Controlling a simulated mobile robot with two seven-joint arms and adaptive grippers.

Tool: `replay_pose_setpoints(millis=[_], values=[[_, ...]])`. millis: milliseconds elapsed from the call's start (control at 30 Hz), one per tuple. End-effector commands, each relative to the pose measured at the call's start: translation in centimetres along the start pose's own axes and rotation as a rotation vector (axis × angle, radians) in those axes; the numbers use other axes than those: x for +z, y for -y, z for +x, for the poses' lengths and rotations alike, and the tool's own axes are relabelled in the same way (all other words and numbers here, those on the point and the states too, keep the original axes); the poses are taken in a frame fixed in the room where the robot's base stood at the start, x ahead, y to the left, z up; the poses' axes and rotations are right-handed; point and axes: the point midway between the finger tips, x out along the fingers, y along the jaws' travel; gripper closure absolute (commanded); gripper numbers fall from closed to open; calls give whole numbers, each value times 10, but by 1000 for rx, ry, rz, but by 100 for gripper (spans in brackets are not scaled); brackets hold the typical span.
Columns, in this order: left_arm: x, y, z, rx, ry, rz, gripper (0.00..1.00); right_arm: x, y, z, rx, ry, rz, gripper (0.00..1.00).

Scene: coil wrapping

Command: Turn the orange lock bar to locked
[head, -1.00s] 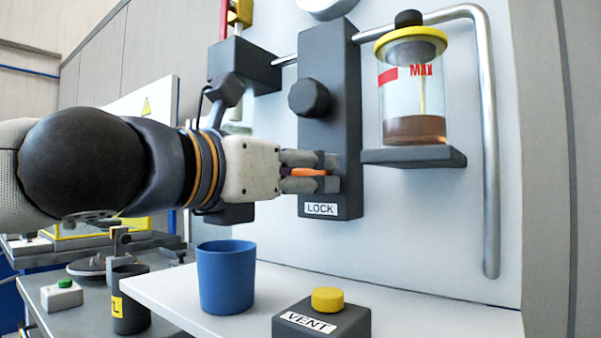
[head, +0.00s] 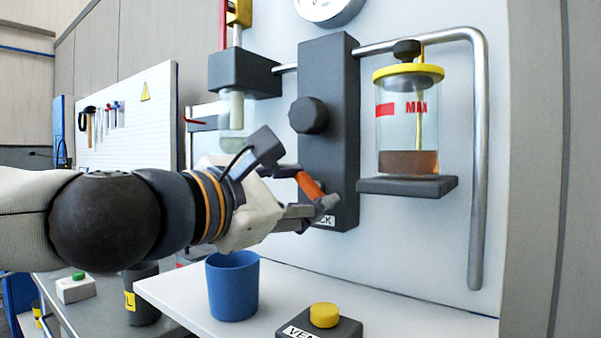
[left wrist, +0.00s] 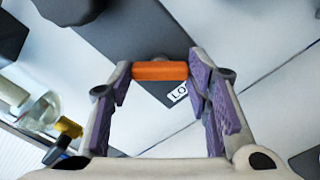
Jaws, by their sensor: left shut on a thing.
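The orange lock bar (head: 308,184) is on the lower part of the dark grey block (head: 330,140) on the wall panel, just above the LOCK label (head: 324,222). It slants from upper left to lower right in the head view. My left gripper (head: 311,194) is shut on the bar, its fingers partly covering the bar and the label. In the left wrist view the bar (left wrist: 160,71) spans between the two fingertips (left wrist: 160,78) of the gripper. My right gripper is not in view.
A dark knob (head: 309,115) sits above the bar. A glass jar (head: 406,125) stands on a bracket (head: 408,187) to the right, beside a metal pipe (head: 478,160). Below, a blue cup (head: 232,286) and the yellow VENT button (head: 324,315) are on the white shelf (head: 180,290).

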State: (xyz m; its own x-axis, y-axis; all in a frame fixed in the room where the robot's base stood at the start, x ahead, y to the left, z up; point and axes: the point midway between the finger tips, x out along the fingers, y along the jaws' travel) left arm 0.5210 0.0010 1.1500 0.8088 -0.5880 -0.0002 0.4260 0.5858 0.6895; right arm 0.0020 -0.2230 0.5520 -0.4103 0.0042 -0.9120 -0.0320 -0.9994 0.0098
Motion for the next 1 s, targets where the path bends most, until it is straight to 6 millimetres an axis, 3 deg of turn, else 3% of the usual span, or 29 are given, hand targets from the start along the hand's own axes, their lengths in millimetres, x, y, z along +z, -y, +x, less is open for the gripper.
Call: replay_pose_setpoints(millis=[600, 1000], values=[[5, -2, -2, 4, 2, 562, 83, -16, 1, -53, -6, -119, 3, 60], [3, -2, -1, 3, 1, 775, 83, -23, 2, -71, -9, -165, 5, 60]])
